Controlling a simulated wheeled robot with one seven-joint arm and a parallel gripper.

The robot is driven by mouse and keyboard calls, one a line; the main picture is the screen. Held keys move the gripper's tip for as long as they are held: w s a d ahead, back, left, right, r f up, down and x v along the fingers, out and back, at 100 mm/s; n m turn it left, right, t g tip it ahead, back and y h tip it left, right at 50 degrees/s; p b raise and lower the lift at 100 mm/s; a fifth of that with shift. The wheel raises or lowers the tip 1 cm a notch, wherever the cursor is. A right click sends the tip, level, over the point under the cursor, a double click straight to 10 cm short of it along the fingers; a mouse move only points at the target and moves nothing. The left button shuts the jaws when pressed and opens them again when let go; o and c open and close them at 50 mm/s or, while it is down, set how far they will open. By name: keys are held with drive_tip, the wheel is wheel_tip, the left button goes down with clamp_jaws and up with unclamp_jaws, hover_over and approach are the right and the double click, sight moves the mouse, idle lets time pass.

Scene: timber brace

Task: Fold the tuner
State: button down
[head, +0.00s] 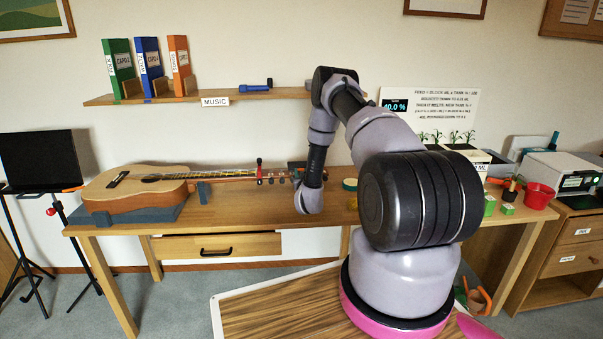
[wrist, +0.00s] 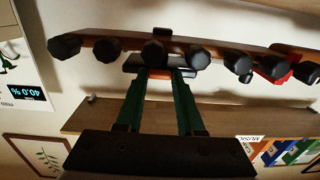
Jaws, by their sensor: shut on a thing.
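The guitar (head: 135,190) lies on its back along the table, neck pointing right. Its headstock (wrist: 110,42) crosses the top of the wrist view, with a row of black tuning pegs. A small dark block, seemingly the tuner (wrist: 134,63), sits at the headstock's edge. My gripper (wrist: 158,74) has its two green fingers reaching up to this block and is shut on it. The tuner's face and fold angle cannot be made out. In the head view my arm's last links hang beside the headstock, and the grip itself is mostly hidden.
A wall shelf (head: 215,96) with several binders and a blue object hangs above the guitar. A red capo (head: 259,164) is on the neck. A red pot (head: 539,196) and small green boxes stand at the table's right. A music stand (head: 42,165) is at left.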

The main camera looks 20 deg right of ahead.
idle(0.3)
drive_tip(key=c, duration=0.5)
unclamp_jaws()
drive_tip(key=v, duration=1.1)
drive_tip(key=shift+w, duration=0.1)
